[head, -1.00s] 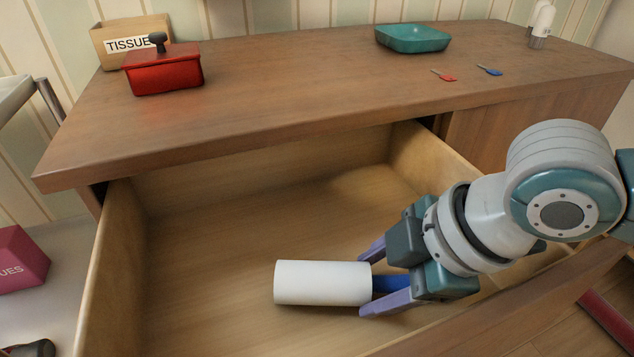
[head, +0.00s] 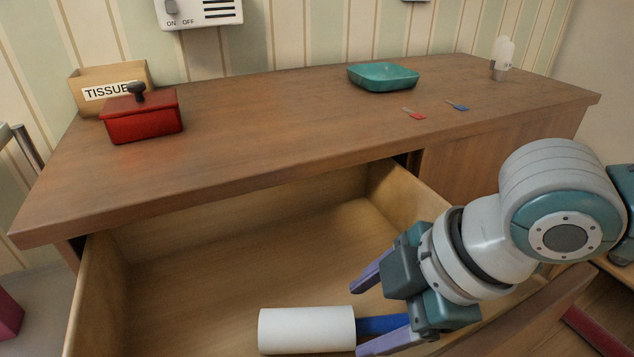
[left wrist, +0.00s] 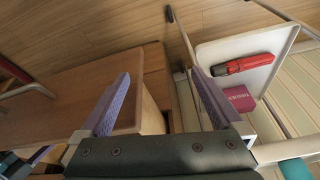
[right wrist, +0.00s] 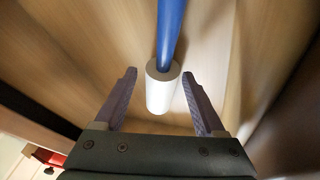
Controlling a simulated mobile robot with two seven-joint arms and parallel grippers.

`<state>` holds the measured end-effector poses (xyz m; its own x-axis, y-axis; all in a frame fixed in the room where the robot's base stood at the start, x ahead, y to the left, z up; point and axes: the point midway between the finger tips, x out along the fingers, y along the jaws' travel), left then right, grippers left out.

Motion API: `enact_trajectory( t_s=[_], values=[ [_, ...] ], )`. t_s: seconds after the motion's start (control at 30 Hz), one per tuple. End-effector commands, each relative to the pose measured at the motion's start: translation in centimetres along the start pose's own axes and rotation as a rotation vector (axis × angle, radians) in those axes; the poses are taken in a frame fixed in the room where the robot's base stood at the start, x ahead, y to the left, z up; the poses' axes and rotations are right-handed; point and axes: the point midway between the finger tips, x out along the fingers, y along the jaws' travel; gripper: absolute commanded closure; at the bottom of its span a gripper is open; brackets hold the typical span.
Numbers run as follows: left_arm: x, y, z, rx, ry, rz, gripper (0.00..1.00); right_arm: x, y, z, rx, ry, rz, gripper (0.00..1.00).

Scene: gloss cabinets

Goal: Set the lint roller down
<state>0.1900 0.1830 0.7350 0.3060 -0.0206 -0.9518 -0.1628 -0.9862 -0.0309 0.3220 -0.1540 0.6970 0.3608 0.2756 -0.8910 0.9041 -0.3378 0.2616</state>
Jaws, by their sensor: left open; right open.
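The lint roller, a white cylinder (head: 306,330) with a blue handle, lies on the floor of the open drawer (head: 210,262) in the head view. My right gripper (head: 368,312) is open beside the handle end, with one finger near the handle and the other farther back. In the right wrist view the lint roller (right wrist: 160,90) shows ahead of and between the open fingers, its blue handle pointing up the picture. My left gripper (left wrist: 158,100) is open and empty in the left wrist view, away from the roller.
The drawer around the roller is largely clear.

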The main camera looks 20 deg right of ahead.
Motion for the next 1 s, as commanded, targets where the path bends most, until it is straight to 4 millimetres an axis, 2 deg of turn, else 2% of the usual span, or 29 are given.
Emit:
enact_trajectory(
  t_s=[0.03, 0.1, 0.33, 0.5, 0.87, 1.0],
  values=[
    [-1.2, -0.1, -0.4, 0.002, 0.000, -0.001, 0.00, -1.9, 0.2, -0.1, -0.002, -0.003, 0.001, 0.28],
    [-1.9, -0.1, -0.6, 0.004, 0.000, -0.003, 0.00, -3.6, 0.2, -0.1, -0.002, -0.002, 0.000, 0.28],
    [-3.5, -0.3, -1.1, 0.008, -0.001, -0.006, 0.00, -7.8, 0.1, -0.1, 0.000, -0.002, 0.000, 0.28],
    [-3.9, -0.3, -1.2, 0.008, -0.001, -0.006, 0.00, -9.2, 0.1, 0.0, 0.001, 0.000, 0.000, 0.28],
    [-4.0, -0.3, -1.2, 0.006, -0.001, -0.004, 0.00, -9.3, 0.1, -0.1, 0.002, 0.002, 0.000, 0.28],
    [-5.9, -0.2, -1.9, 0.001, -0.001, -0.001, 0.00, -11.0, -0.1, -1.8, 0.025, 0.016, -0.001, 0.28]
  ],
)
